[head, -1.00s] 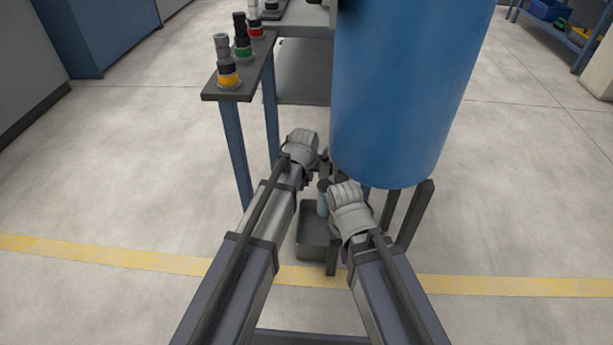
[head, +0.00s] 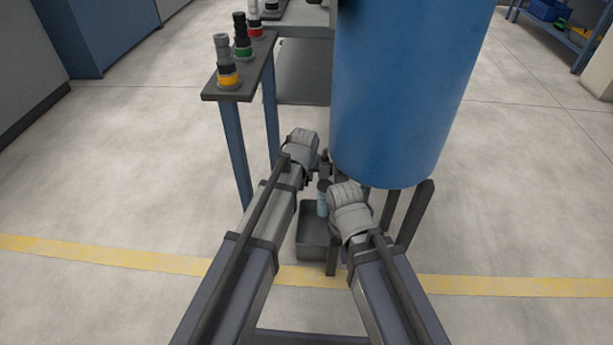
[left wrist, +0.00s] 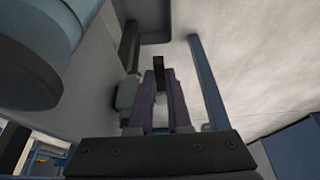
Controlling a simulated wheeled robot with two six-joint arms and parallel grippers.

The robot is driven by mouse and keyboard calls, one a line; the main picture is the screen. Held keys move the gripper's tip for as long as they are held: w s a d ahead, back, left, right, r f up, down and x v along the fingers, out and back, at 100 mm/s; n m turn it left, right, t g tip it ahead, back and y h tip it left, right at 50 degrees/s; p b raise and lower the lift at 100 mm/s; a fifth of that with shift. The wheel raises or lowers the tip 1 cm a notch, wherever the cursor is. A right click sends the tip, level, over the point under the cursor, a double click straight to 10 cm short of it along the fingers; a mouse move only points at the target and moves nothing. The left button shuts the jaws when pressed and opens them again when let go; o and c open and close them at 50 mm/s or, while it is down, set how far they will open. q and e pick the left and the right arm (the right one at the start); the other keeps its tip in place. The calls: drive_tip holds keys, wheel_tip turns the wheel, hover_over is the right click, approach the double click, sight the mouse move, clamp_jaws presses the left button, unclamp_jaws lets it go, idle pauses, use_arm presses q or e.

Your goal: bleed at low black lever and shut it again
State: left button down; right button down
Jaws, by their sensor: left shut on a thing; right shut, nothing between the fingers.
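The blue tank (head: 405,90) stands on dark legs right of centre in the head view. My left gripper (head: 317,178) is low beside it, its tips partly hidden. In the left wrist view, the left gripper's fingers (left wrist: 160,100) are shut on a small black lever (left wrist: 158,66), beside a grey valve body (left wrist: 128,92). My right gripper (head: 329,190) is shut and empty close by, its tips mostly hidden. A light blue patch (head: 322,206) shows between the grippers above a grey tray (head: 314,250); I cannot tell if it is liquid.
A narrow stand (head: 228,92) at the left carries several dark fittings with coloured bands, its blue legs near my left arm. A grey bench (head: 303,75) is behind the tank.

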sight(307, 175)
use_arm(q)
drive_tip(key=shift+w+r+g+p, duration=0.45)
drive_tip(key=shift+r+g+p, duration=0.2)
drive_tip(key=shift+p, duration=0.45)
drive_tip(key=shift+w+r+g+p, duration=0.3)
drive_tip(key=shift+g+p, duration=0.3)
drive_tip(key=shift+g, duration=0.25)
drive_tip(key=shift+w+r+g+p, duration=0.3)
drive_tip(key=shift+w+g+p, duration=0.1)
drive_tip(key=shift+g, duration=0.6)
drive_tip(key=shift+w+r+g, duration=0.25)
drive_tip(key=shift+r+g, duration=0.05)
drive_tip(key=shift+g, duration=0.6)
drive_tip(key=c, duration=0.9)
unclamp_jaws()
drive_tip(key=shift+o, duration=0.2)
drive_tip(key=shift+r, duration=0.1)
